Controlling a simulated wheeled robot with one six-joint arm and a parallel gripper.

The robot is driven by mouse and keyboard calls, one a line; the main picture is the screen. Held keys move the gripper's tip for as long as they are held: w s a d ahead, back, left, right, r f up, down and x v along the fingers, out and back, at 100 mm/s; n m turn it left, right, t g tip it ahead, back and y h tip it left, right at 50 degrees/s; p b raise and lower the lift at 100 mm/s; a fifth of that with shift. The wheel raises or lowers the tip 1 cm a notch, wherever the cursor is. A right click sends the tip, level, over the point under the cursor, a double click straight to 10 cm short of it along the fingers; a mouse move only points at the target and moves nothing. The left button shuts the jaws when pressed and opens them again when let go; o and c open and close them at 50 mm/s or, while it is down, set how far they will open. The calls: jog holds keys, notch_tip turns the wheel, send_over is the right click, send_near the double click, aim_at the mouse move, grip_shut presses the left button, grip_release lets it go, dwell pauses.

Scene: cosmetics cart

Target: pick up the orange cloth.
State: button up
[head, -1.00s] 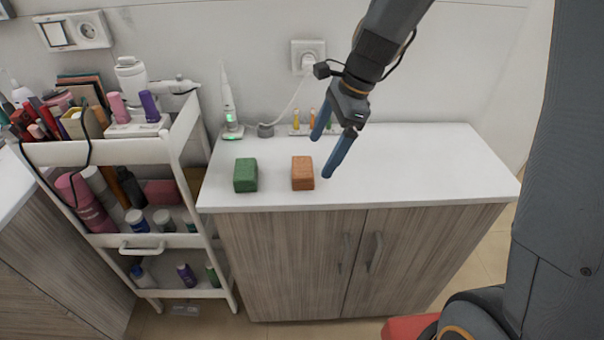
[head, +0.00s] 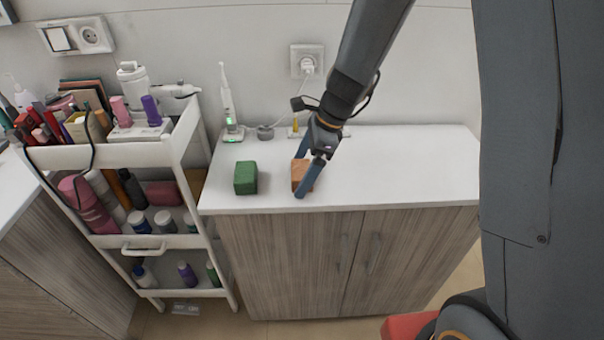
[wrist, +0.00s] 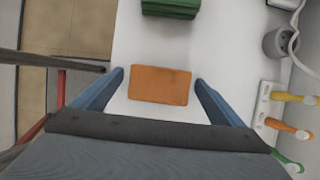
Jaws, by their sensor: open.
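The orange cloth (head: 299,174) is a small folded block on the white countertop, partly hidden by my gripper in the head view. It also shows whole in the wrist view (wrist: 160,85), lying between and a little ahead of my two blue fingers. My gripper (head: 305,175) is open, its fingers on either side of the cloth with gaps on both sides. I cannot tell how high the fingertips are above the counter. A green folded cloth (head: 245,178) lies to the left of the orange one, and shows at the top of the wrist view (wrist: 170,8).
An electric toothbrush (head: 228,105) on its charger and a grey round cup-like item (head: 265,132) stand at the back. A holder with coloured brush heads (wrist: 265,105) is near the wall. A full white cart (head: 100,153) stands left. The counter's right side is clear.

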aim_at(302, 169)
jog(key=c, duration=1.2)
notch_tip(302, 169, up, 10)
jog(key=shift+r+b, duration=0.1)
jog(key=shift+b, duration=0.6)
jog(key=shift+c, duration=0.2)
